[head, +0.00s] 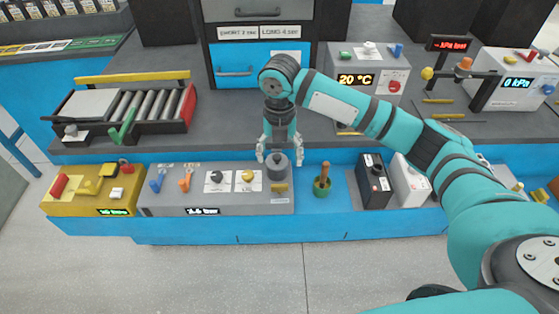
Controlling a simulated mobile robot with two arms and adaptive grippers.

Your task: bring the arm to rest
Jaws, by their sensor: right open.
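My right arm comes in from the right side of the head view, teal with dark bands, and bends down over the bench. Its right gripper (291,159) points down and is open. Its fingers are spread above and around a dark grey round knob or cylinder (278,168) on the right end of the grey panel box (215,209). I cannot tell whether the fingers touch it. My left gripper is not in view.
Black and white boxes (374,181) stand further right. A yellow panel box (88,189) and a roller conveyor (138,104) are at left. Drawers (233,65) stand behind. The floor in front is clear.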

